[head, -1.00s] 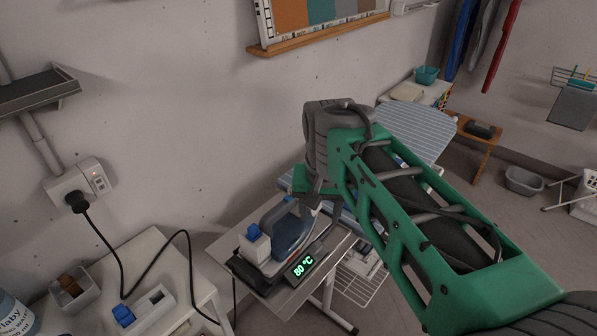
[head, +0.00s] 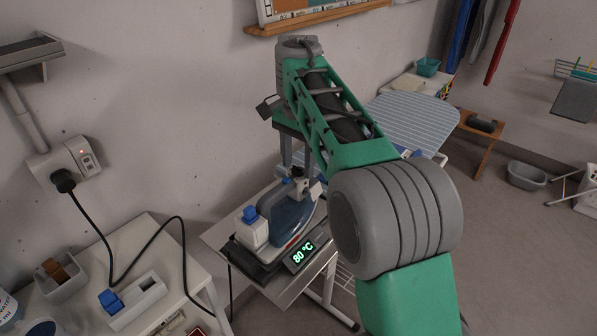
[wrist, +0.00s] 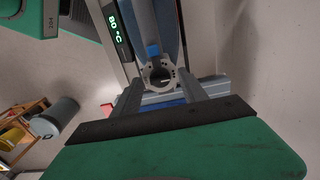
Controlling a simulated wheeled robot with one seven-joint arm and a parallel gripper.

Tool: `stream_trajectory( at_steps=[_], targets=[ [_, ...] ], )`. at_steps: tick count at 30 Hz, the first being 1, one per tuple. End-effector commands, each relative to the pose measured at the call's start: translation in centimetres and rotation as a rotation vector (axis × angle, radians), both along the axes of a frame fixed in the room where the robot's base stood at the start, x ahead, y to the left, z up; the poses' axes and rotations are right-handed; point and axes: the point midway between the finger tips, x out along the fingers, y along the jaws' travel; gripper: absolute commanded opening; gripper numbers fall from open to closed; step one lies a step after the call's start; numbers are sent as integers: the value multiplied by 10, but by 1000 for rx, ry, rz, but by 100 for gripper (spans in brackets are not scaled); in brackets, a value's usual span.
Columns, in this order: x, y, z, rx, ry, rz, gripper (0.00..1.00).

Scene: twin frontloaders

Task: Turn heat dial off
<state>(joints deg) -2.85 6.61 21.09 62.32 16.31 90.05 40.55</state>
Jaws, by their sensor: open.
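A blue and grey iron (head: 290,219) rests on a dark stand on a small table. A display (head: 303,252) at its side reads 80 °C, and it also shows in the wrist view (wrist: 115,28). The heat dial seems to be the round grey notched part (wrist: 159,74) on top of the iron in the wrist view; its marks are too small to read. My gripper (head: 298,165) is open and points down over the iron. In the wrist view its fingers (wrist: 162,88) stand either side of the dial; I cannot tell whether they touch it.
A wall socket (head: 68,164) with a lit red light holds a black plug and cord. A white side table (head: 185,270) with small containers stands at left. A striped ironing board (head: 410,122) lies behind my arm. The wall is close behind the iron.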

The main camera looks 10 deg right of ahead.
Motion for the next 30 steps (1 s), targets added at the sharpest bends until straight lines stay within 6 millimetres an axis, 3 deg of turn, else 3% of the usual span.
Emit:
stream_trajectory(
  at_steps=[7,25,30],
  targets=[
    [0,0,0,0,-1,1,50],
    [0,0,0,0,-1,1,1],
    [0,0,0,0,-1,1,0]
  ],
)
